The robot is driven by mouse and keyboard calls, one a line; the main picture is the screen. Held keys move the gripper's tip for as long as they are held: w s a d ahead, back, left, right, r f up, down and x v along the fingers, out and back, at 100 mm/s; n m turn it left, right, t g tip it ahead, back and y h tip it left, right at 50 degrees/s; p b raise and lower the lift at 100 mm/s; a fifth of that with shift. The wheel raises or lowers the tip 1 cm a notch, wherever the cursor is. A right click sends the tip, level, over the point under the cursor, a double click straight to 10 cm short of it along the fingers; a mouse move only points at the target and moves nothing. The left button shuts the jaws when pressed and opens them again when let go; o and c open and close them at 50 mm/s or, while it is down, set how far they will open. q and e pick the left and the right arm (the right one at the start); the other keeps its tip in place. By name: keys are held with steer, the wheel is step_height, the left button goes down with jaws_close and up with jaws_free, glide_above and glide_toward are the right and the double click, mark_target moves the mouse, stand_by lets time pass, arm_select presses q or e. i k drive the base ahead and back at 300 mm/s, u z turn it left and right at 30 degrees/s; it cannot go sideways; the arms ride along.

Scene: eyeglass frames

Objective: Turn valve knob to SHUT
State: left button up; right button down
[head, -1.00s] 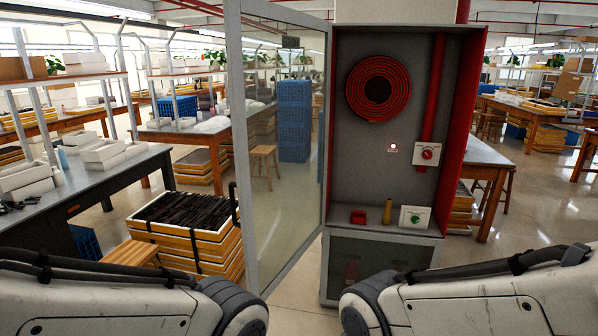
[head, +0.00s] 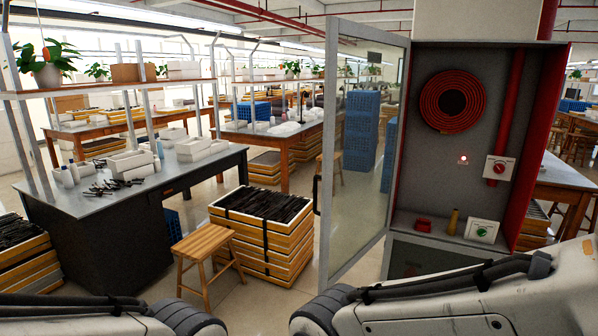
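In the head view, a fire-hose cabinet stands at the right with its glass door (head: 372,150) swung open to the left. On the red pipe at its right side is a white plate with a red valve knob (head: 499,169). A second white plate with a green knob (head: 483,232) sits on the cabinet's lower shelf. The lettering on both plates is too small to read. My two arms reach in along the bottom edge, but neither gripper is in view.
A coiled red hose (head: 453,100) hangs on the cabinet's back wall. A red block (head: 424,225) and a yellow nozzle (head: 453,222) are on the shelf. A wooden stool (head: 204,262) and stacked crates (head: 262,240) stand left of the door. A long workbench (head: 130,190) is farther left.

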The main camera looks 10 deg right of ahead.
mark_target(499, 168)
steer(key=u, duration=0.65)
steer(key=k, duration=0.9)
steer(key=u, duration=0.65)
steer(key=i, duration=1.55)
steer(key=z, duration=0.35)
steer(key=i, duration=1.65)
steer(key=z, duration=1.1)
steer(key=i, duration=0.85)
steer(key=z, duration=1.45)
steer(key=i, duration=0.65)
steer(key=z, duration=0.85)
steer(key=k, duration=0.2)
steer(key=z, duration=0.1)
